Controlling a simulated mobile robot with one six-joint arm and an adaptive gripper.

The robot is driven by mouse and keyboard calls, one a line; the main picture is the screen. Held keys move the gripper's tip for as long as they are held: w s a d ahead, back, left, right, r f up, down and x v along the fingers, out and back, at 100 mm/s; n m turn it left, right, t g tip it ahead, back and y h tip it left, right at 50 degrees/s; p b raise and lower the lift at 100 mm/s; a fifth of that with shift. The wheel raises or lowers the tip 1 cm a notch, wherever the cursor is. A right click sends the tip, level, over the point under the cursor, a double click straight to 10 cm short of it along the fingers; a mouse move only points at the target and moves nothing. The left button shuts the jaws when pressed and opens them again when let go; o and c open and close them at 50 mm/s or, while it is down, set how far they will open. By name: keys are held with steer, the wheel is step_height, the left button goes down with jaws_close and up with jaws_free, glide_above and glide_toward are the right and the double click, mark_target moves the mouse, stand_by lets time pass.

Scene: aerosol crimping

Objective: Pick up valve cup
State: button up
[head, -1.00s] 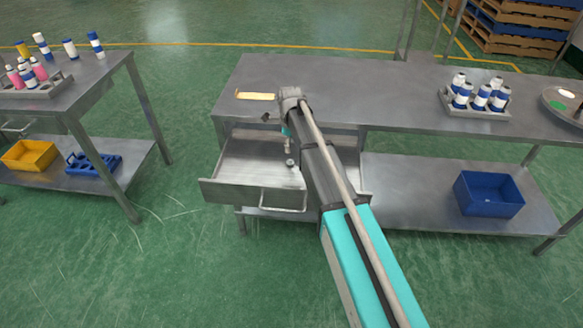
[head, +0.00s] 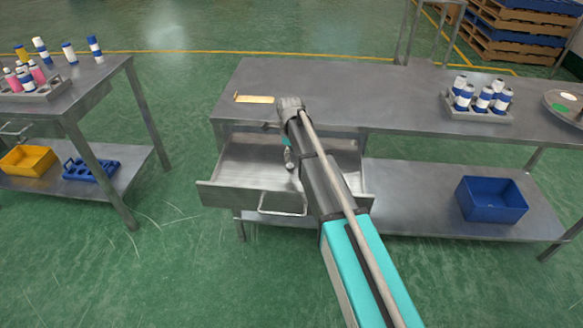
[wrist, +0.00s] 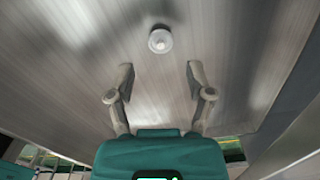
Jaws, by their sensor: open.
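The valve cup (wrist: 160,40) is a small pale round piece with a raised centre. It lies on the metal floor of the open drawer (head: 233,171). In the wrist view it is ahead of my gripper (wrist: 160,72), roughly centred between the two finger lines and beyond the fingertips. The fingers are spread wide with nothing between them. In the head view my gripper (head: 288,152) reaches down into the drawer, and my arm covers part of the drawer; the cup is hard to make out there beside the fingers.
The drawer's front wall and handle (head: 282,204) face me. On the table (head: 340,85) above lie a yellowish plate (head: 254,99) and a rack of blue-and-white cans (head: 482,103). A blue bin (head: 491,199) stands on the lower shelf. Another table with bottles (head: 40,86) is at left.

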mark_target(290, 166)
steer(key=shift+a+f+b, duration=0.1)
steer(key=shift+f+b, duration=2.25)
steer(key=shift+f, duration=0.15)
steer(key=c, duration=0.6)
